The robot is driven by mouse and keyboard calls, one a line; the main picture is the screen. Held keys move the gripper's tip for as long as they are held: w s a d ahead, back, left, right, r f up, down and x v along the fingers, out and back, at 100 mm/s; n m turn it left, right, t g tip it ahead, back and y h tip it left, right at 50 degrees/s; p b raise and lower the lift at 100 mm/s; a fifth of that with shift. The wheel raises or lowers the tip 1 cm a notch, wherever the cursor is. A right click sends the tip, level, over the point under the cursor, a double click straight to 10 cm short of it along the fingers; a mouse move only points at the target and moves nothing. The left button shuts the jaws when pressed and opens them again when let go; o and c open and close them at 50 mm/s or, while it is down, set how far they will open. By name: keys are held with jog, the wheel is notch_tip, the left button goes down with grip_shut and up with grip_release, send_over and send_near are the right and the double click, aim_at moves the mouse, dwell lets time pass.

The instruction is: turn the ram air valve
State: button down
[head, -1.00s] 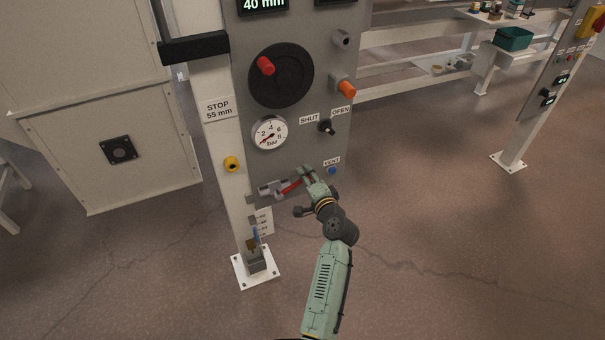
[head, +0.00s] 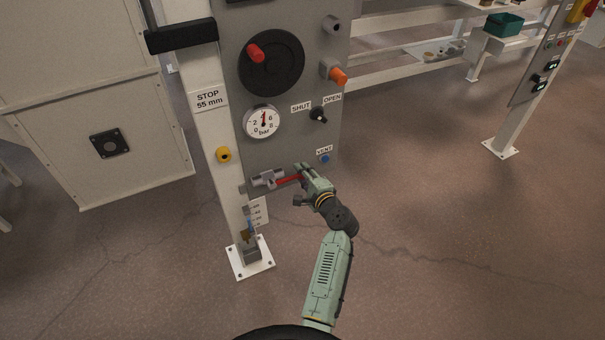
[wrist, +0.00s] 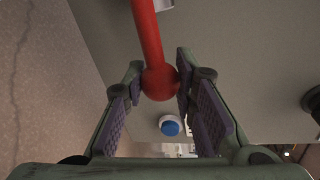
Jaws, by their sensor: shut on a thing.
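The ram air valve (head: 268,179) is a small grey body low on the grey panel, with a red lever (head: 288,181) reaching right from it. My gripper (head: 303,171) is at the lever's outer end, just right of the valve. In the wrist view the red lever (wrist: 148,35) comes down from the top and ends in a red ball (wrist: 160,82) between the two fingers. The gripper is shut on this ball end. The gauge (head: 262,121) above the valve has its needle near upright.
A blue VENT button (head: 324,159) sits just above right of my gripper. The SHUT/OPEN knob (head: 318,115), a black wheel (head: 272,75) and an orange knob (head: 338,76) are higher on the panel. A yellow button (head: 223,155) is on the white post.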

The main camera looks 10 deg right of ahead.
jog(key=shift+w+a+r, duration=0.1)
jog(key=c, duration=1.3)
grip_release()
jog(key=v, duration=1.2)
